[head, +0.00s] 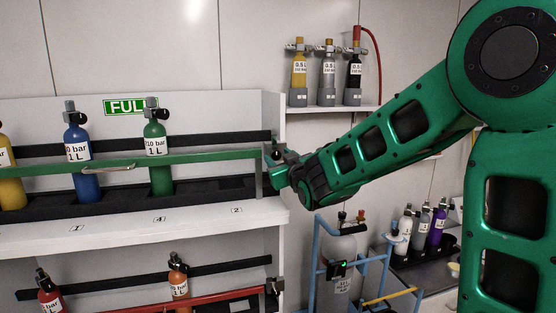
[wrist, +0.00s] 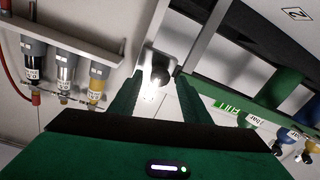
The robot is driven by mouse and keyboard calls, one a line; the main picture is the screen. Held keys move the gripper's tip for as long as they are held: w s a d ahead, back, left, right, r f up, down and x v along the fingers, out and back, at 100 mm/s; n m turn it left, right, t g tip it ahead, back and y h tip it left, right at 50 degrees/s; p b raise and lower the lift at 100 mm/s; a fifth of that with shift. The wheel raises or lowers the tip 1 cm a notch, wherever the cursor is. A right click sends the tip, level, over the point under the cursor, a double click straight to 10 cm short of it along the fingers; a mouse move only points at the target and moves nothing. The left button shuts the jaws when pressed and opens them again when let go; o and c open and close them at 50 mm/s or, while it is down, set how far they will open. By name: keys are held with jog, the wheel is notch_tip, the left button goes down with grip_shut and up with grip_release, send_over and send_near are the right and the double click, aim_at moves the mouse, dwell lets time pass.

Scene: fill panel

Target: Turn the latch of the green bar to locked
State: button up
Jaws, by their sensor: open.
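The green bar (head: 105,164) runs across the front of the upper shelf, before the yellow, blue and green cylinders. It also shows in the wrist view (wrist: 232,93). Its latch is at the right end, largely hidden by my gripper (head: 273,168) in the head view. In the wrist view, a grey bracket with a dark, brightly lit knob, which looks like the latch (wrist: 160,76), lies between the fingertips of my open gripper (wrist: 157,80). I cannot tell whether the fingers touch it, nor which way the latch is turned.
A blue cylinder (head: 77,155) and a green cylinder (head: 157,158) stand behind the bar. A red bar (head: 190,302) crosses the lower shelf. Small cylinders stand on a wall shelf (head: 335,108) right of the panel. A blue trolley (head: 317,265) with a grey cylinder stands below my arm.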

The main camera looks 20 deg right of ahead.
jog(key=shift+w, duration=0.7)
jog(key=c, duration=1)
jog(key=shift+d, duration=0.2)
jog(key=shift+c, duration=0.2)
jog(key=shift+a, duration=0.1)
